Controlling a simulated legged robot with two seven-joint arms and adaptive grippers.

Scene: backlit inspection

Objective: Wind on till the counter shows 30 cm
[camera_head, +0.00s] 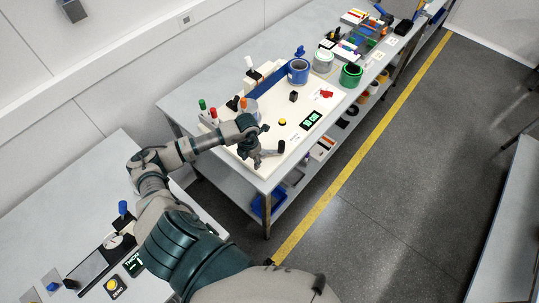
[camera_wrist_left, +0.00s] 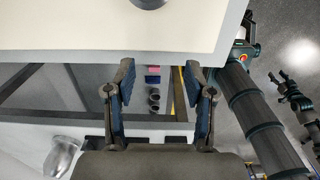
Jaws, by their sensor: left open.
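A white board (camera_head: 272,165) on the far bench carries the winding gear. A black upright knob (camera_head: 281,147) stands near its front edge, just right of my left gripper (camera_head: 258,157). A dark counter with green lit figures (camera_head: 311,120) sits at the board's right; the figures are too small to read. In the left wrist view, my left gripper (camera_wrist_left: 160,98) is open and empty, its fingers apart below the pale board edge (camera_wrist_left: 210,55). A rounded grey part (camera_wrist_left: 150,3) is cut off at the top. A slim dark gripper-like form (camera_wrist_left: 290,92), perhaps my right gripper, shows at the right.
A nearer table (camera_head: 60,220) holds another green display (camera_head: 133,263). The floor by the yellow line (camera_head: 340,180) is clear.

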